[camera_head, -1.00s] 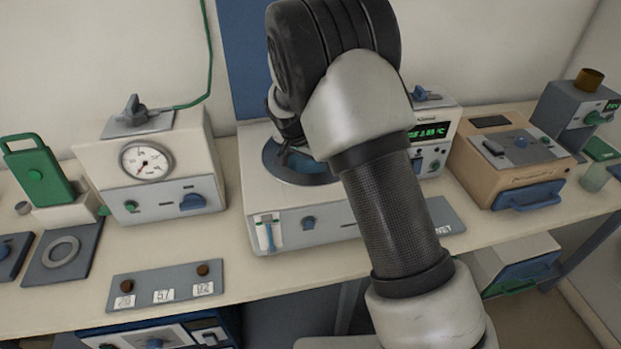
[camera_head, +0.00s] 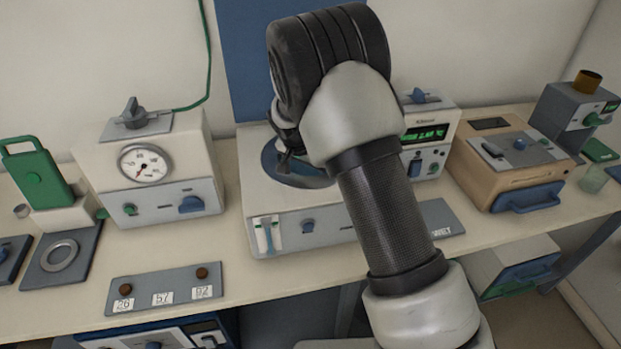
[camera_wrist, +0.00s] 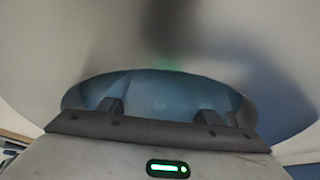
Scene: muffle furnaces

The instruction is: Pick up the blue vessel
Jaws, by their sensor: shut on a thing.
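The blue vessel (camera_wrist: 160,92) fills the space between my fingers in the wrist view as a pale blue, rounded shape. My gripper (camera_wrist: 158,113) is shut on it. In the head view my gripper (camera_head: 284,160) is at the round opening in the top of the white bench unit (camera_head: 257,205). My wrist and forearm cover most of that spot. The vessel cannot be made out clearly there, and I cannot tell how far it is from the opening.
A gauge box (camera_head: 150,165) stands to the left. A tan furnace (camera_head: 512,165) and a grey-blue instrument (camera_head: 572,115) stand to the right. A strip with numbered labels (camera_head: 163,290) lies in front. Bare tabletop shows along the front edge.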

